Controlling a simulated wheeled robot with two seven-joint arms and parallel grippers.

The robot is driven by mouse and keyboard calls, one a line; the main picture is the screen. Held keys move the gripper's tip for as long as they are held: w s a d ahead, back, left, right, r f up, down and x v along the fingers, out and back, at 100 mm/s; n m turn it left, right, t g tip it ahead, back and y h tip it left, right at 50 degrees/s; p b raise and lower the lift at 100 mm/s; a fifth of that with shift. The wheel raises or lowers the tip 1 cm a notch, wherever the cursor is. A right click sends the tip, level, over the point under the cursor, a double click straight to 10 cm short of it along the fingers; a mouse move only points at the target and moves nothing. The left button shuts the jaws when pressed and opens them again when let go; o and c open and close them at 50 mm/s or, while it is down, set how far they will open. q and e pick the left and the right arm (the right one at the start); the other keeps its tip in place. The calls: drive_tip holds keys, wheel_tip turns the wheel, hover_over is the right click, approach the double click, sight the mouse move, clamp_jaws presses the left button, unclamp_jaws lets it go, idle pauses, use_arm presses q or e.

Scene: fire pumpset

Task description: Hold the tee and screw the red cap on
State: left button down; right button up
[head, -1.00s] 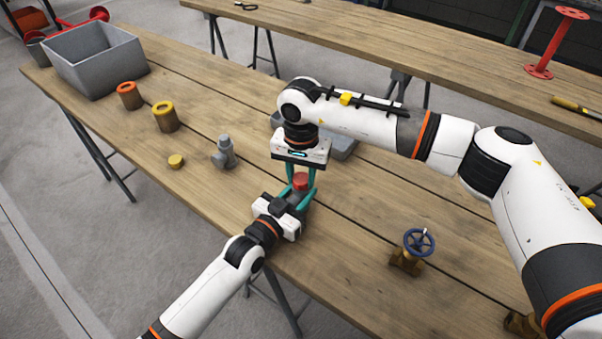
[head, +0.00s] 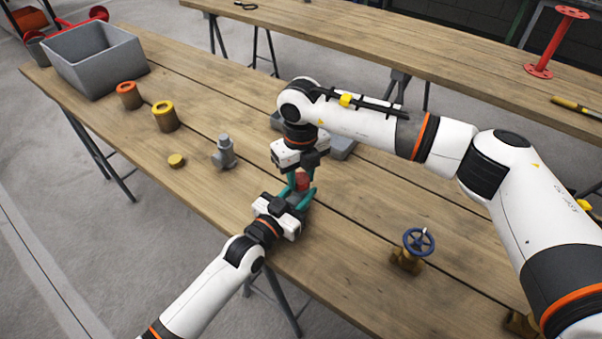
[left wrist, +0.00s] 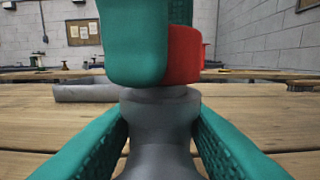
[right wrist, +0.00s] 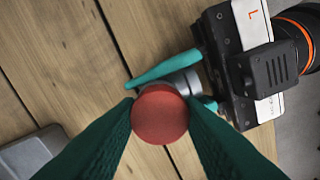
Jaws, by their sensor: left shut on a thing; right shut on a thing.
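The grey tee (left wrist: 160,130) is upright between the fingers of my left gripper (left wrist: 158,145), which is shut on it just above the table. The red cap (right wrist: 160,114) sits at the tee's top; in the head view it shows as a small red patch (head: 302,180). My right gripper (right wrist: 160,120) points down from above and is shut on the cap. In the left wrist view one teal right finger (left wrist: 135,45) hides part of the cap. I cannot tell how deep the thread is engaged.
A second grey fitting (head: 223,154) and a yellow cap (head: 176,160) lie left on the bench. Farther are yellow (head: 166,118) and orange (head: 129,97) cylinders and a grey bin (head: 97,62). A grey tray (head: 343,147) is behind my right gripper; a blue-wheeled valve (head: 416,245) stands right.

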drive_tip(key=m, duration=0.4)
drive_tip(key=shift+m, duration=0.3)
drive_tip(key=m, duration=0.6)
drive_tip(key=shift+m, duration=0.3)
drive_tip(key=m, duration=1.1)
drive_tip(key=o, duration=1.1)
drive_tip(key=shift+r, duration=2.2)
drive_tip(key=shift+c, duration=0.6)
